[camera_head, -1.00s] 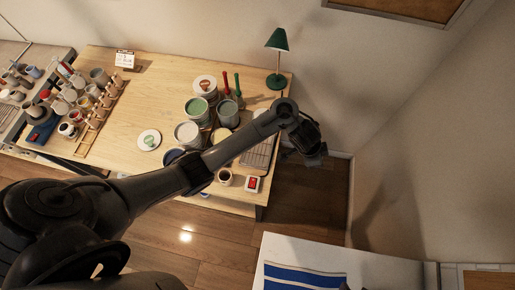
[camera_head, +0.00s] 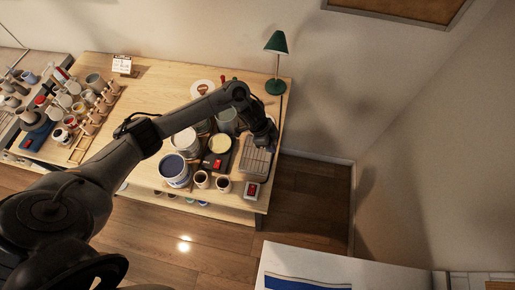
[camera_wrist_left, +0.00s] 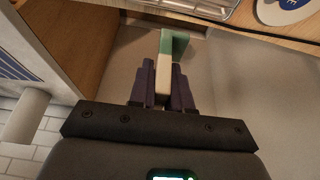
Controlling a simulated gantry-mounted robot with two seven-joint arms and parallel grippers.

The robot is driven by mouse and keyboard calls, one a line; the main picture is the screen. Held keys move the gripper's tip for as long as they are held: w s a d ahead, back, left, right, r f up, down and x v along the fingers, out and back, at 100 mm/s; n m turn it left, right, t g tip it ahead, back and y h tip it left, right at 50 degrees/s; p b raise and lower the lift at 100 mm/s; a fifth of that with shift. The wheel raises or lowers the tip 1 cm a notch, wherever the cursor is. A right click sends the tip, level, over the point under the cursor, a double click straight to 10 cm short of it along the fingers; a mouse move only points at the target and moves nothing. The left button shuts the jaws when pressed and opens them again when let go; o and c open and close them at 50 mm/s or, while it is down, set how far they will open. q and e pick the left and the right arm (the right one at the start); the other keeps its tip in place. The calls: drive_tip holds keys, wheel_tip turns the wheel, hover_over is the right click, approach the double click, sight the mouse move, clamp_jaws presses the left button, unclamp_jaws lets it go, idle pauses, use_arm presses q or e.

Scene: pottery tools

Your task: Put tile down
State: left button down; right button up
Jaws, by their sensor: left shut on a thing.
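My left gripper (camera_head: 264,143) is above the right end of the wooden table, by the upper edge of a wire rack (camera_head: 256,163). In the left wrist view the left gripper (camera_wrist_left: 162,88) is shut on a small tile (camera_wrist_left: 174,44), green at its far end and white nearer the fingers. The tile sticks out past the fingertips. In the head view the tile cannot be made out. I cannot tell how high it is above the surface. My right gripper is not in view.
A green lamp (camera_head: 276,42) stands behind the gripper. Jars and a blue-filled bucket (camera_head: 174,168) stand to its left, with small cups (camera_head: 223,184) in front. A red-buttoned box (camera_head: 252,190) sits at the front right corner of the wooden table (camera_head: 150,95).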

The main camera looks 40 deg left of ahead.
use_arm(q)
drive_tip(key=a+f, duration=0.1)
drive_tip(key=s+a+f, duration=0.1)
drive_tip(key=a, duration=0.1)
drive_tip(key=s+a+f, duration=0.1)
drive_tip(key=a, duration=0.1)
drive_tip(key=shift+f+p, duration=0.1)
drive_tip(key=shift+p, duration=0.25)
drive_tip(key=shift+f, duration=2.05)
drive_tip(key=shift+f, duration=0.15)
drive_tip(key=c, duration=1.1)
unclamp_jaws()
